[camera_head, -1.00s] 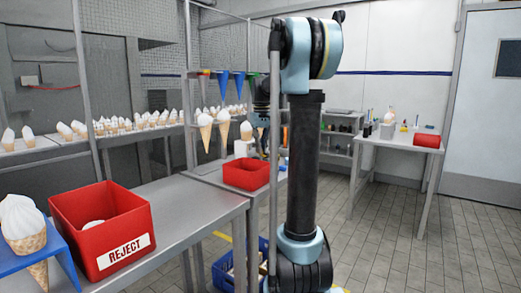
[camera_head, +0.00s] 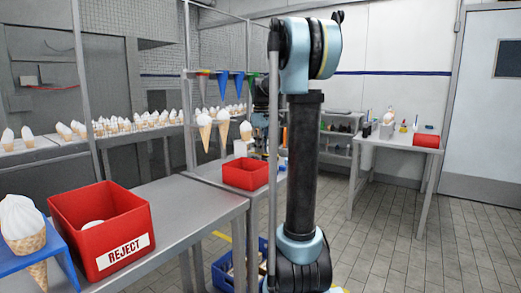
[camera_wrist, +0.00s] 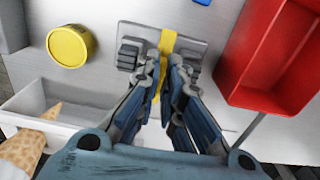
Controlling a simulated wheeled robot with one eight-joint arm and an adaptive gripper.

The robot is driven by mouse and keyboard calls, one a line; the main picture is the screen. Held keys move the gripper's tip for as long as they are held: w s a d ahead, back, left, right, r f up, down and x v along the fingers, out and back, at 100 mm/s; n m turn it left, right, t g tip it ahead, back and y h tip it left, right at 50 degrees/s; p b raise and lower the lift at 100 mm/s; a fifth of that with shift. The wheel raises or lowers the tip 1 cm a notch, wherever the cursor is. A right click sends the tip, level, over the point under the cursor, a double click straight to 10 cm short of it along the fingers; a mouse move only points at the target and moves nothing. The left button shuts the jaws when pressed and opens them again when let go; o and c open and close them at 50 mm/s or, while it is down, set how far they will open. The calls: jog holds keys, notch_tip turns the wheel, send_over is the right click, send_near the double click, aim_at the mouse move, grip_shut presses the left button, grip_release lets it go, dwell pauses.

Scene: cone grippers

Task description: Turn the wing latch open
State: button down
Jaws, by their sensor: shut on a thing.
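In the wrist view a grey latch plate (camera_wrist: 192,46) is fixed to a pale flat surface. A yellow upright strip, which looks like the wing of the latch (camera_wrist: 167,40), crosses the plate and runs down between my fingers. My gripper (camera_wrist: 165,76) has its fingertips on either side of this strip and is shut on it. The lower part of the strip is partly hidden by the fingers. In the head view the latch cannot be made out, and my gripper is hidden behind my arm.
In the wrist view a yellow round lid (camera_wrist: 70,46) lies left, a red bin (camera_wrist: 262,60) right, and a white tray (camera_wrist: 70,95) with a cone (camera_wrist: 28,148) lower left. The head view shows a REJECT bin (camera_head: 124,250) on the near bench.

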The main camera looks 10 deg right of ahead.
jog(key=shift+w, duration=0.1)
jog(key=c, duration=1.7)
grip_release()
notch_tip(320, 180, up, 12)
jog(key=shift+f, duration=0.1)
